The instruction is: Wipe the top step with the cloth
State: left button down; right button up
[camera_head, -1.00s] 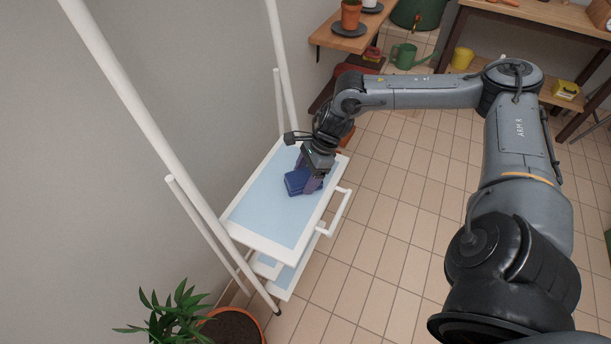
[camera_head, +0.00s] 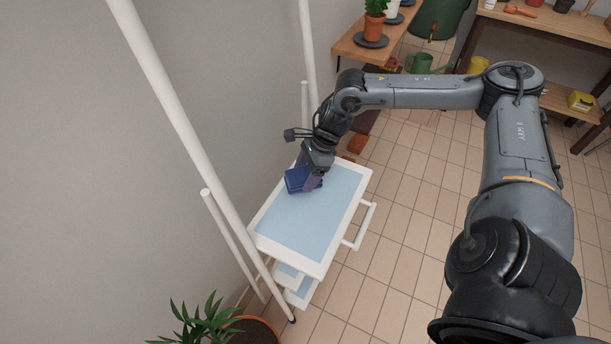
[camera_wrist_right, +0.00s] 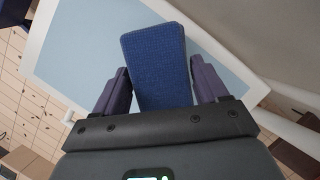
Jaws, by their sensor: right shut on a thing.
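The top step (camera_head: 310,228) is a light blue panel with a white rim, on a white-framed step unit. The blue cloth (camera_head: 297,181) is a folded pad at the step's far left part, near the wall-side edge. My right gripper (camera_head: 313,181) is shut on the cloth from above. In the right wrist view, the cloth (camera_wrist_right: 154,62) stands out between the two purple fingers, over the step (camera_wrist_right: 85,50). I cannot tell whether the cloth touches the panel. My left gripper is not in view.
White uprights (camera_head: 180,120) rise along the wall side of the step. A white handle (camera_head: 361,226) juts from its right side. A potted plant (camera_head: 210,325) stands at the near end. A wooden shelf (camera_head: 368,42) with pots is behind. Tiled floor (camera_head: 410,215) is open to the right.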

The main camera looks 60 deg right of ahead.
jog(key=shift+s+r+p, duration=0.45)
jog(key=shift+r+p, duration=0.1)
jog(key=shift+r, duration=0.25)
jog(key=shift+w+r+p, duration=0.2)
jog(key=shift+r+p, duration=0.7)
jog(key=shift+r, duration=0.3)
jog(key=shift+s+r+p, duration=0.1)
jog(key=shift+r+p, duration=0.45)
jog(key=shift+r, duration=0.15)
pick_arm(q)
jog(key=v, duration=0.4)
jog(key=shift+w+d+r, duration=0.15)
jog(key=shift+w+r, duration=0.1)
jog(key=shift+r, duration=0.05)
